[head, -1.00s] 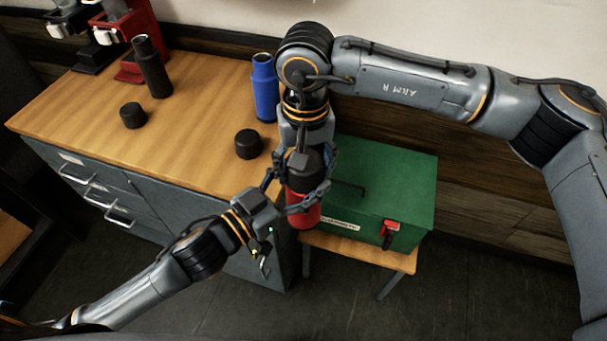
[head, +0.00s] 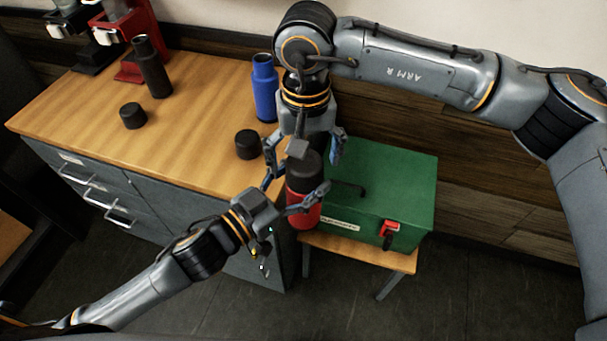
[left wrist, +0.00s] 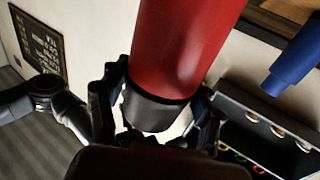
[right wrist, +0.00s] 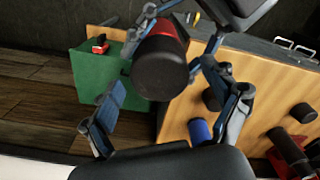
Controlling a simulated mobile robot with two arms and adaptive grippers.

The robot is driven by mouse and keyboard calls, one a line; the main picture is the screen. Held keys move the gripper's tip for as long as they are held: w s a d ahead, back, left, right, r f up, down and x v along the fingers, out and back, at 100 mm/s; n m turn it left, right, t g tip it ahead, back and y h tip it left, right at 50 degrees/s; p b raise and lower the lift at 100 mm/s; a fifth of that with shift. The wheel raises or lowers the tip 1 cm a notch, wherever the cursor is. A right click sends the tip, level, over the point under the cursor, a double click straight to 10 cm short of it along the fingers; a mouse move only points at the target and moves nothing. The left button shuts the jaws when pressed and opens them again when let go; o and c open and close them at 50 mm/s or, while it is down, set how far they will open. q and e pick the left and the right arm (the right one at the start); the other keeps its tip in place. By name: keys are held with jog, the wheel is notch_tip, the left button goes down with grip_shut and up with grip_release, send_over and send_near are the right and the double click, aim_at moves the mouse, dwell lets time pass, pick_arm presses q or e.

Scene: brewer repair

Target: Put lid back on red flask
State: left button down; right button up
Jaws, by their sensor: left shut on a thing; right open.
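The red flask (head: 305,214) is held upright in front of the green box, and its black lid (head: 304,172) sits on its top. My left gripper (head: 297,188) is shut on the flask's upper part. The left wrist view shows the red body (left wrist: 185,40) and the black end (left wrist: 152,108) between its fingers. My right gripper (head: 304,158) is open above the lid, its fingers spread to either side. In the right wrist view the lid (right wrist: 160,75) stands between the open fingers, apart from them.
A blue flask (head: 264,92) and a black flask (head: 152,70) stand on the wooden counter (head: 195,130). Two loose black lids (head: 133,115) (head: 248,144) lie there. The green box (head: 385,190) rests on a small stool (head: 355,251) close behind the held flask.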

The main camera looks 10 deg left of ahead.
notch_tip(320, 180, up, 2)
jog(key=shift+r, duration=0.1)
jog(key=shift+c, duration=0.4)
jog(key=m, duration=0.3)
jog(key=shift+r+m, duration=0.2)
jog(key=shift+m, duration=0.2)
jog(key=m, duration=0.3)
jog(key=r+m, duration=0.1)
jog(key=m, duration=0.5)
jog(key=r+m, duration=0.1)
jog(key=m, duration=0.2)
jog(key=shift+m, duration=0.3)
jog(key=m, duration=0.3)
jog(key=shift+r+m, duration=0.2)
jog(key=shift+m, duration=0.1)
jog(key=m, duration=0.3)
jog(key=shift+r+m, duration=0.25)
jog(key=shift+m, duration=0.15)
